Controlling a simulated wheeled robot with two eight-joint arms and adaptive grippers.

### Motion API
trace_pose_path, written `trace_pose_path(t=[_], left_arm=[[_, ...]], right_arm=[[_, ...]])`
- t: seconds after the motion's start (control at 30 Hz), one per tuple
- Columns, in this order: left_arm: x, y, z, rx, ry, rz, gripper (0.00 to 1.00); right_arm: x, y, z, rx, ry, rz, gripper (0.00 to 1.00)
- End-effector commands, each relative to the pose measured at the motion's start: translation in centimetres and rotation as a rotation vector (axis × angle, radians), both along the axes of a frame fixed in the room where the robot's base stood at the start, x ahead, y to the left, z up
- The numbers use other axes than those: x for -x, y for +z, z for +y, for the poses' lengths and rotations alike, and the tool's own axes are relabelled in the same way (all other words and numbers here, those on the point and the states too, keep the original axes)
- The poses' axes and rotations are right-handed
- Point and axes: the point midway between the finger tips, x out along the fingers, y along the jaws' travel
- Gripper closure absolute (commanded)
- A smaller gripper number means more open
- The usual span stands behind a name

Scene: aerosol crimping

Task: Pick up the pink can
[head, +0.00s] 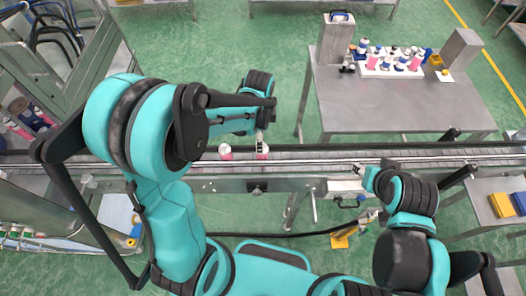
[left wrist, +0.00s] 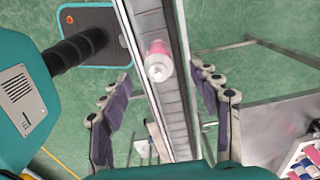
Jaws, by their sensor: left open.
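In the left wrist view a pink can (left wrist: 157,62) stands on the belt, beyond the spread fingers of my left gripper (left wrist: 163,110). The left gripper is open and holds nothing. My right gripper (head: 367,197) is near the conveyor's front side; its jaw state is unclear.
The conveyor (head: 330,165) runs across the view, with metal rails. Behind it, a grey table (head: 400,112) carries a white tray (head: 392,73) of several pink, white and blue cans. Yellow and blue boxes (head: 502,205) sit at the right. Shelving stands at the left.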

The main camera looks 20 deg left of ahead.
Motion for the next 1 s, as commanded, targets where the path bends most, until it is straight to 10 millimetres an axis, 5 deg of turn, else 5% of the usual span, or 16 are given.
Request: trace_pose_path(t=[0.4, 0.67, 0.9, 1.0], left_arm=[[0.3, -5.6, -0.9, -0.001, 0.002, -0.002, 0.38], [0.3, -6.0, -0.9, 0.0, 0.003, -0.002, 0.38], [0.3, -5.9, -0.9, 0.0, 0.003, -0.002, 0.91], [0.3, -5.9, -0.9, -0.001, 0.003, -0.002, 0.91]], right_arm=[[0.0, -0.5, 0.0, 0.0, 0.0, 0.0, 0.6], [0.0, -0.5, 0.0, 0.0, 0.0, 0.0, 0.6], [0.0, -0.5, 0.0, 0.0, 0.0, 0.0, 0.6], [0.0, -0.5, 0.0, 0.0, 0.0, 0.0, 0.6]])
